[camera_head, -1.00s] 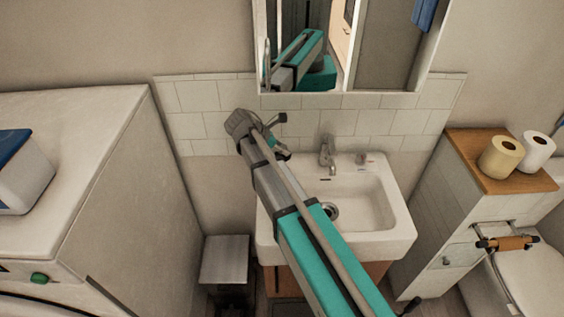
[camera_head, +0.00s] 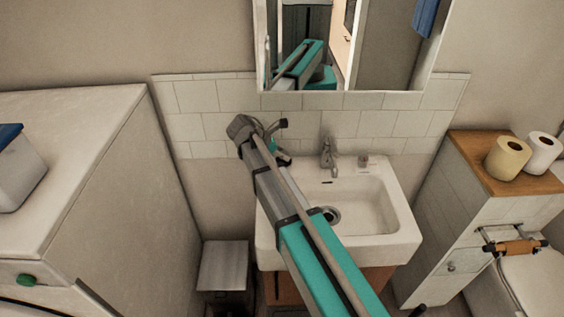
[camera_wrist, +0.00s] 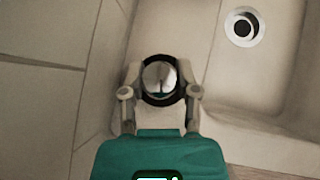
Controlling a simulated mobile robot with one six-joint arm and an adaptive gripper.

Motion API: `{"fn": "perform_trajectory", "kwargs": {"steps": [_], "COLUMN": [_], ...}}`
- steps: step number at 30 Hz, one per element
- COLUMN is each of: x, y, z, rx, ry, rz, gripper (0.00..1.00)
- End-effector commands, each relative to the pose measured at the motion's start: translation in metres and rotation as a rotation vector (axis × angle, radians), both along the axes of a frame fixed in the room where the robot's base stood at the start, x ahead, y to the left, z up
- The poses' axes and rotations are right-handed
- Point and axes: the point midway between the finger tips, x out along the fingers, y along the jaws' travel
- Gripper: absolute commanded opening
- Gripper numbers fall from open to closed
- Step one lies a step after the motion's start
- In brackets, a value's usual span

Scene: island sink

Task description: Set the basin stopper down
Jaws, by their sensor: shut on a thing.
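The basin stopper (camera_wrist: 160,78) is a round, shiny disc with a black rim in the wrist view. My gripper (camera_wrist: 160,90) is shut on it, one finger on each side. In the camera_head view my gripper (camera_head: 282,140) is above the back left corner of the white sink (camera_head: 378,222), left of the tap; the stopper cannot be made out there. The wrist view shows the pale sink ledge behind the stopper; I cannot tell whether they touch. The open drain (camera_wrist: 242,27) lies apart from the stopper, at upper right.
The tap (camera_head: 328,157) stands on the sink's back ledge, with a small item (camera_head: 363,160) to its right. A tiled wall and a mirror are close behind. A cabinet with paper rolls (camera_head: 507,158) stands at right, a metal bin (camera_head: 224,266) at lower left.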

Motion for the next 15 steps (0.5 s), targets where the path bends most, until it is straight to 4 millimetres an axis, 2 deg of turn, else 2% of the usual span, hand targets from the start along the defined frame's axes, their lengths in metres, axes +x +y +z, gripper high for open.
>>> {"fn": "perform_trajectory", "kwargs": {"steps": [1,6,15], "x": [0.0,0.0,0.0], "y": [0.0,0.0,-0.001], "z": [-0.009,-0.02,-0.021], "rx": [0.0,0.0,0.0], "ry": [0.0,0.0,0.0], "rz": [0.0,-0.001,-0.001], "gripper": [0.0,0.0,0.0]}}
